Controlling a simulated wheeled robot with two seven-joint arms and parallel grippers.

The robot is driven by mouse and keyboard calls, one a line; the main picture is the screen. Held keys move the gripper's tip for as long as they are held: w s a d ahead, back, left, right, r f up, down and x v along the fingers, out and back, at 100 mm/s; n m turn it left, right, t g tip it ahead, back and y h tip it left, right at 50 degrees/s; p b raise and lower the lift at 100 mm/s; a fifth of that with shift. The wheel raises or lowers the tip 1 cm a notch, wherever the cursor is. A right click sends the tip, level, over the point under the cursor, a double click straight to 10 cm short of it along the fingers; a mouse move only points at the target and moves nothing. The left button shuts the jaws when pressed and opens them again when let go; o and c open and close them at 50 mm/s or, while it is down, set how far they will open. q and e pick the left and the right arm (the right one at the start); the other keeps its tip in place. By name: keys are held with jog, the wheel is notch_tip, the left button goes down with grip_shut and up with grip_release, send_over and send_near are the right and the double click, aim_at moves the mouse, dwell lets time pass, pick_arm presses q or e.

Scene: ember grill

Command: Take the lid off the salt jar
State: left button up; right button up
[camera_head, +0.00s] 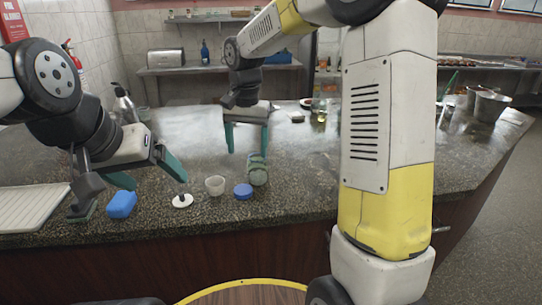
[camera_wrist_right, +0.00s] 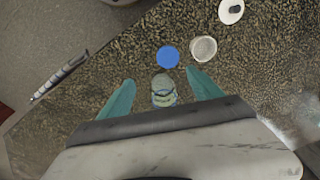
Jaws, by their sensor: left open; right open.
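A greenish glass jar (camera_head: 258,172) with a band around it stands on the counter; it also shows in the right wrist view (camera_wrist_right: 163,92). I cannot tell whether it is the salt jar or whether a lid is on it. A round blue lid-like piece (camera_head: 243,191) lies in front of it. My right gripper (camera_head: 248,152) is open, its fingers on either side of the jar in the wrist view with visible gaps. My left gripper (camera_head: 158,183) is open and empty, above the counter at left. A small white cup (camera_head: 214,185) and a white lid with a dark knob (camera_head: 182,201) stand nearby.
A pale ribbed tray (camera_head: 30,208) is at far left. Metal pots (camera_head: 490,106) stand at far right. The counter behind the jar is largely clear.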

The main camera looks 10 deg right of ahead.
jog(key=s+d+r+n+t, duration=0.1)
jog(key=s+d+r+t, duration=0.1)
jog(key=s, duration=0.5)
jog(key=s+d+r+n+t+y, duration=0.1)
jog(key=s+d+r+n, duration=0.1)
jog(key=s+d, duration=0.2)
jog(key=s+d+r+n+t+y, duration=0.1)
jog(key=s+d+r+t, duration=0.1)
jog(key=s, duration=0.9)
jog(key=shift+d+r+n+t, duration=0.3)
jog(key=shift+d+r, duration=0.15)
jog(key=shift+d, duration=0.5)
